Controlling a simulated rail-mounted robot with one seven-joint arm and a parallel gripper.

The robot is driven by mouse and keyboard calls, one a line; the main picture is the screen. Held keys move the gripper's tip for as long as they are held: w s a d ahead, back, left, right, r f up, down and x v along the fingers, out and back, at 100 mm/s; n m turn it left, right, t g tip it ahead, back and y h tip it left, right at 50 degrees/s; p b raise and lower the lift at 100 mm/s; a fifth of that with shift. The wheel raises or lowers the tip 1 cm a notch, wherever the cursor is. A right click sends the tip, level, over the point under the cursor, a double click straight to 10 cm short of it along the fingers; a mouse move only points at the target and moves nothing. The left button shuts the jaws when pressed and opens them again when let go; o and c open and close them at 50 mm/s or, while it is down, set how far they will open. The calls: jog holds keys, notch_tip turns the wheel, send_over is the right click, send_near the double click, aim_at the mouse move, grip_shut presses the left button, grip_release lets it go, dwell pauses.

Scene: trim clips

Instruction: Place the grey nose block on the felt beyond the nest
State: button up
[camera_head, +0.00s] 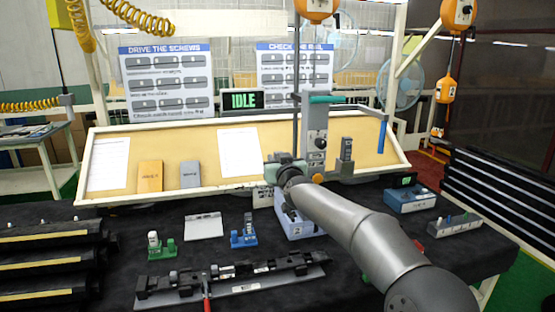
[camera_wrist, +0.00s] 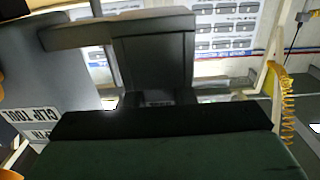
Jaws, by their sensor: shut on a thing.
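My gripper (camera_head: 279,172) is raised in front of the bench press, at the end of my arm. My wrist hides most of its jaws in the head view. A grey blocky piece (camera_wrist: 152,62) stands close in the wrist view, above a black and dark green band. It looks like the held nose block, but its outline is only partly clear. A pale blue-grey fixture (camera_head: 298,227), possibly the nest, sits below my gripper and is partly covered by my arm. Black felt (camera_head: 205,261) covers the bench.
The press (camera_head: 316,130) stands behind my gripper. A long black rail assembly (camera_head: 225,275) with a red-handled tool lies in front. A blue box (camera_head: 410,201) stands at right.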

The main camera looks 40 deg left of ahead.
jog(key=shift+s+r, duration=0.1)
jog(key=shift+f, duration=0.2)
jog(key=o, duration=1)
jog(key=shift+s+d+f+b, duration=0.15)
jog(key=shift+d+b, duration=0.1)
jog(key=shift+b, duration=0.25)
jog(key=shift+r+b+v, duration=0.2)
jog(key=shift+b+v, duration=1.25)
jog(key=shift+v, duration=1.35)
jog(key=shift+r+b+v, duration=0.25)
jog(key=shift+b+v, duration=1.25)
jog(key=shift+v, duration=1.3)
jog(key=shift+r+b+v, duration=0.2)
jog(key=shift+b+v, duration=1.25)
jog(key=shift+v, duration=1.35)
jog(key=shift+s, duration=0.1)
